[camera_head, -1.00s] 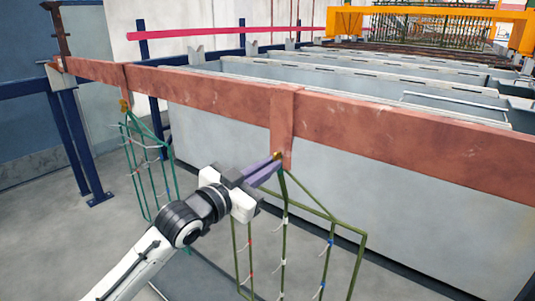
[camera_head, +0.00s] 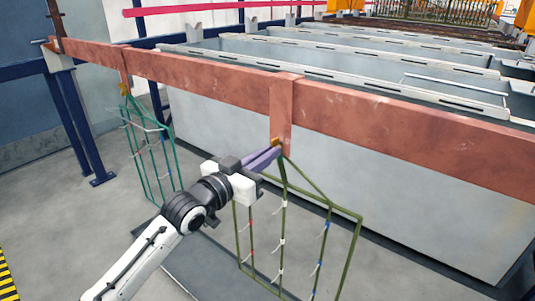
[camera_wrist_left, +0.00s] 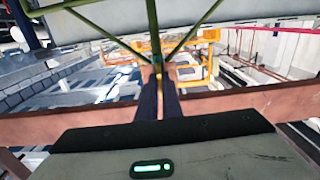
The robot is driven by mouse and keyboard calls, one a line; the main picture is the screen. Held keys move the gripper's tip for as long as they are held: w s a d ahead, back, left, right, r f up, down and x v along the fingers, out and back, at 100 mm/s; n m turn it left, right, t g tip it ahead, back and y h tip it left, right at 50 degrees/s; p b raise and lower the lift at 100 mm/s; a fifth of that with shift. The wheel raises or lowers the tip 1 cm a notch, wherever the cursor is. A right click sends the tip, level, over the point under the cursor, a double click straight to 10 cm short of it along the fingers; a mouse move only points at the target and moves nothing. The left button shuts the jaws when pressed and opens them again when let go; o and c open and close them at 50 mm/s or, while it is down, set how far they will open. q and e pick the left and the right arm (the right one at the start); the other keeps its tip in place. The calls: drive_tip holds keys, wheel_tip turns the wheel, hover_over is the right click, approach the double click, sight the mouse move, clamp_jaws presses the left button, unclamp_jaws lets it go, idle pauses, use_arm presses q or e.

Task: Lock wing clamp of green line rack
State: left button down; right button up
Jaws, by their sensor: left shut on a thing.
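An olive-green wire rack (camera_head: 358,240) hangs from the copper-coloured bar (camera_head: 400,115) at a downward strap. Its small orange-brass wing clamp (camera_head: 277,142) sits at the strap's lower end. My left gripper (camera_head: 268,156) reaches it from the lower left, its purple-grey fingers shut on the clamp. In the left wrist view the fingers (camera_wrist_left: 160,98) come together at the clamp, which is mostly hidden between them. A second, teal-green rack (camera_head: 148,160) hangs farther left, with its own brass clamp (camera_head: 124,88). My right gripper is not in view.
Large grey tanks (camera_head: 350,75) stand behind the bar. A blue post frame (camera_head: 75,125) supports the bar's left end. The grey floor (camera_head: 60,220) at the lower left is open.

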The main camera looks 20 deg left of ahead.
use_arm(q)
drive_tip(key=c, duration=1.9)
unclamp_jaws()
drive_tip(key=shift+c, duration=0.2)
drive_tip(key=v, duration=1)
drive_tip(key=shift+s, duration=0.2)
drive_tip(key=s+d+f+n+g+y, duration=0.15)
drive_tip(key=s+f, duration=0.25)
drive_tip(key=f, duration=0.6)
drive_tip(key=s+f+g+y, duration=0.15)
drive_tip(key=s+f, duration=0.25)
drive_tip(key=f, duration=0.7)
drive_tip(key=s+d+f+g, duration=0.2)
drive_tip(key=s+f, duration=0.6)
drive_tip(key=s+d+f+g, duration=0.2)
drive_tip(key=s+f+g, duration=0.1)
drive_tip(key=s+f, duration=0.5)
drive_tip(key=shift+s+d+y, duration=0.3)
drive_tip(key=shift+s+d, duration=0.05)
